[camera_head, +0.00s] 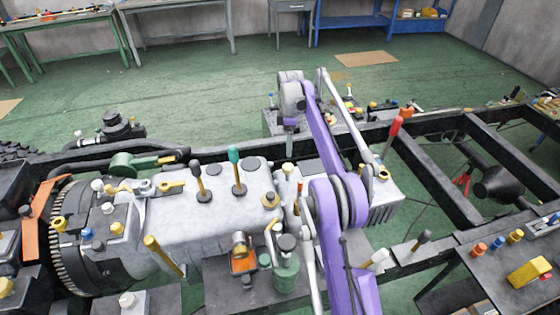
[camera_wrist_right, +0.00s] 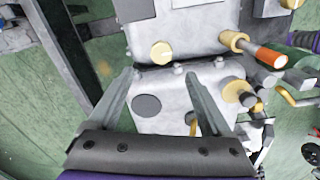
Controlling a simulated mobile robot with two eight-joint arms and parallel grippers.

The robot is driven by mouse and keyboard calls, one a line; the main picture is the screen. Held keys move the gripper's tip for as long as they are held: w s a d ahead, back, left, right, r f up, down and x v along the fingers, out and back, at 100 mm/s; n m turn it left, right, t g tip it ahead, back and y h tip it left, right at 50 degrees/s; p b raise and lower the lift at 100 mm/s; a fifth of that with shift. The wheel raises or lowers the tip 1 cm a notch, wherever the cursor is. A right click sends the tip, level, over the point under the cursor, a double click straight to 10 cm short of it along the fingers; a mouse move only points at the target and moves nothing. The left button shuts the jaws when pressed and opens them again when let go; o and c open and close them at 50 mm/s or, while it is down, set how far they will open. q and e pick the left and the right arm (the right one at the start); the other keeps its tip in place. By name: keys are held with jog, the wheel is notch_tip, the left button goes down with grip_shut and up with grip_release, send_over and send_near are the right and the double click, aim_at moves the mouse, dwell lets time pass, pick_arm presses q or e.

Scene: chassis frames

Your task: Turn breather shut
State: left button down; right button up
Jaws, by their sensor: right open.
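My right gripper (camera_head: 287,150) hangs from the purple arm at the far side of the grey gearbox housing (camera_head: 135,218), fingers pointing down. In the right wrist view the gripper (camera_wrist_right: 158,74) is open, with nothing between its fingers. Past the fingertips, a round brass-coloured cap (camera_wrist_right: 162,53) sits on the grey housing. I cannot tell for certain whether this cap is the breather. My left gripper is not in view.
An orange-handled fitting (camera_wrist_right: 262,54) lies right of the fingers. A black chassis rail (camera_head: 440,175) runs at the right. The green floor (camera_head: 190,90) behind is mostly clear.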

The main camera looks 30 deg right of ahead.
aim_at(288, 166)
notch_tip(288, 166, down, 9)
jog(key=shift+s+r+b, duration=0.15)
jog(key=shift+b, duration=0.4)
jog(key=shift+a+f, duration=0.1)
jog(key=shift+f, duration=0.75)
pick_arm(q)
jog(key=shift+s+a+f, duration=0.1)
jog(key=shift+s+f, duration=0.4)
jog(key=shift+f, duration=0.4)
pick_arm(e)
grip_shut()
